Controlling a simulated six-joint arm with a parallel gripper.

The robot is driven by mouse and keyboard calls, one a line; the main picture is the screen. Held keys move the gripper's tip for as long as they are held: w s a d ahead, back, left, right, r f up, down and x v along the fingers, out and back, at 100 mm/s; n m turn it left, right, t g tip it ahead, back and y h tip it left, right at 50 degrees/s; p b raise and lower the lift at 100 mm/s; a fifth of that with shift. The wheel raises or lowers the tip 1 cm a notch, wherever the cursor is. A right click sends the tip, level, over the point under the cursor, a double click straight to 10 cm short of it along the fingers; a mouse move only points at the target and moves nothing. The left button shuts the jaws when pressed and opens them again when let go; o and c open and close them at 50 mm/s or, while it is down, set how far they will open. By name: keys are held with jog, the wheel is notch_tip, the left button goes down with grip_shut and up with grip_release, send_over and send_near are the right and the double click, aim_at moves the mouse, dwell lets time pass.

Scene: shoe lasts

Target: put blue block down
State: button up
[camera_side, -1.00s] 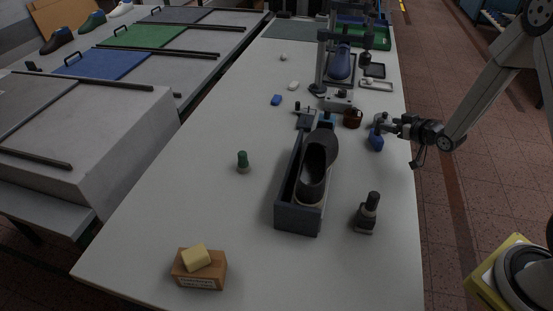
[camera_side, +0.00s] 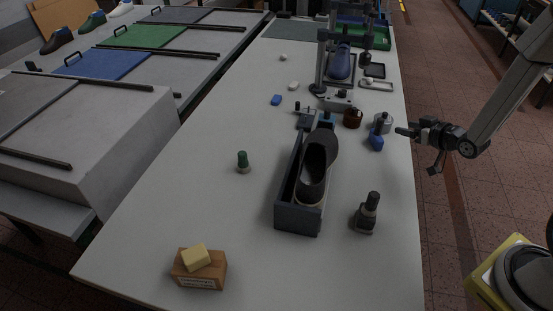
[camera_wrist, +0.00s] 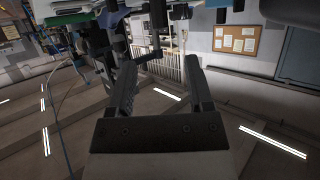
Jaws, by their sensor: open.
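A small blue block (camera_side: 276,100) lies flat on the pale table, left of centre toward the back. A second blue piece with a dark upper part (camera_side: 376,141) stands near the table's right edge, beside a grey metal canister (camera_side: 383,122). My gripper (camera_side: 402,131) is just right of that piece, at the table's right edge, and apart from it. In the wrist view my gripper (camera_wrist: 160,64) has its two fingers spread, with nothing between them.
A brown jar (camera_side: 352,118) is left of the canister.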

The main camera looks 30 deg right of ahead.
jog(key=shift+a, duration=0.1)
jog(key=s+a+r+g, duration=0.2)
jog(key=s+a+g, duration=0.3)
jog(key=s+a, duration=0.2)
jog(key=s+a+r+g, duration=0.2)
jog(key=s+a+g, duration=0.4)
jog(key=a, duration=0.4)
jog(key=shift+s+a+r, duration=0.3)
jog(key=shift+s+r, duration=0.05)
jog(key=shift+s, duration=0.05)
